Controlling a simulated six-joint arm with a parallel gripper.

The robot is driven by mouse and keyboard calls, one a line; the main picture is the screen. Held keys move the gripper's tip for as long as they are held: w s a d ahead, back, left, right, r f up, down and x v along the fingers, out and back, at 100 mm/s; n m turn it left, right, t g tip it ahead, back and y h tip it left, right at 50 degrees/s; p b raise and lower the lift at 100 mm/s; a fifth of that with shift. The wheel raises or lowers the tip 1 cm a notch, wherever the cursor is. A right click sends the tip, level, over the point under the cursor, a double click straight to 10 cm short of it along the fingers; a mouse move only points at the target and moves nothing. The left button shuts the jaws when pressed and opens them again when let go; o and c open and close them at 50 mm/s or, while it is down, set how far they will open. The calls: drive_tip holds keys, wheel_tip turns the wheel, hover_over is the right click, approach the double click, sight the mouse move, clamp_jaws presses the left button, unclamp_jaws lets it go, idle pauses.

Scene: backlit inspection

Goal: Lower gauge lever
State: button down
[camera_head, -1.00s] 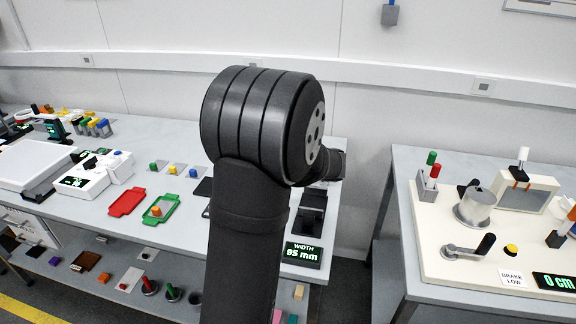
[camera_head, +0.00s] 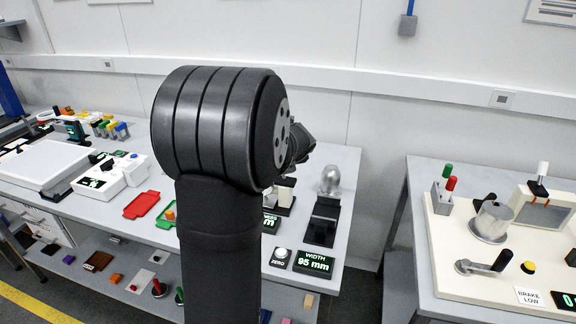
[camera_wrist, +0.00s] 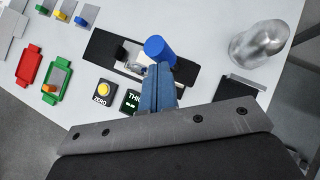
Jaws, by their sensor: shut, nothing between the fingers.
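In the wrist view, a gauge with a black base (camera_wrist: 103,46) and a pale block stands on the table. A blue cylinder (camera_wrist: 158,46), which looks like its lever's grip, stands up at its right part. My gripper (camera_wrist: 156,76) is shut and empty, its blue-grey fingers just below the blue cylinder in the picture. I cannot tell whether they touch it. A dark display (camera_wrist: 131,100) starting "TH" is partly hidden by the fingers. In the head view, part of this gauge (camera_head: 285,195) shows beside my arm, which hides the rest and the fingertips.
A yellow ZERO button (camera_wrist: 104,89) is left of the display. A silver dome (camera_wrist: 258,48) stands to the right. In the head view, a second gauge's display (camera_head: 313,262) reads WIDTH 95 mm. Red (camera_head: 141,205) and green trays lie left. A separate table (camera_head: 425,290) stands right, past a gap.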

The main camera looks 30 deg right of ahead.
drive_tip(key=shift+w+a+r, duration=0.1)
drive_tip(key=shift+r, duration=0.05)
drive_tip(key=shift+r, duration=0.65)
drive_tip(key=s+a+r, duration=0.5)
drive_tip(key=s+r, duration=0.2)
drive_tip(key=r, duration=0.2)
drive_tip(key=shift+s+a, duration=0.15)
drive_tip(key=shift+s, duration=0.25)
drive_tip(key=shift+r, duration=0.1)
idle(0.4)
